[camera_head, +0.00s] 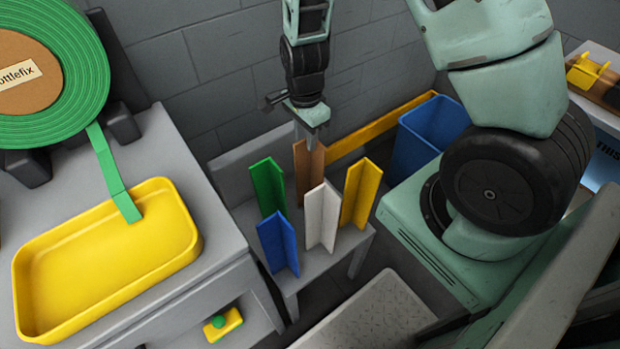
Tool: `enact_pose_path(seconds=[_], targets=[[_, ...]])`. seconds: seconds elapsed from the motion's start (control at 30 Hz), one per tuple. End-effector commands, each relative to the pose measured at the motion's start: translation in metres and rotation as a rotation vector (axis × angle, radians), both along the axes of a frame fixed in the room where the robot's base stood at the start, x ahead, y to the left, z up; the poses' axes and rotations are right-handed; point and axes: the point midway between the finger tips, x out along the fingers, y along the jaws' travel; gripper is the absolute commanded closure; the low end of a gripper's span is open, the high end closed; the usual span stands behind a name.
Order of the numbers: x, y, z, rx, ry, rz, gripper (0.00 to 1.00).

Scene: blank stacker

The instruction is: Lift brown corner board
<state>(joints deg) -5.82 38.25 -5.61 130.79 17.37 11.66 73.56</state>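The brown corner board (309,172) stands upright at the back of a small grey stand, behind the white corner board (322,215). My gripper (308,138) points down at its top edge, with the fingers around or just in front of the top. I cannot tell whether the fingers are closed on it. The board's lower part is hidden behind the other boards. A green board (267,187), a blue board (278,243) and a yellow board (359,193) stand upright around it.
A grey bench at left holds a yellow tray (110,262) and a large green tape roll (50,70). A blue bin (425,135) stands at right, beside my arm's base. A grey wall is close behind, and a treaded plate (370,310) lies in front.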

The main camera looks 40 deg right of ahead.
Motion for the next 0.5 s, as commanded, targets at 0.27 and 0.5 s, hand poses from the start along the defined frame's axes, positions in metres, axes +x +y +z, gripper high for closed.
enact_pose_path(seconds=[0.27,0.5], targets=[[-0.001,0.000,-0.023,0.001,0.002,0.000,0.68],[-0.001,0.000,-0.056,0.001,0.002,0.000,0.68]])
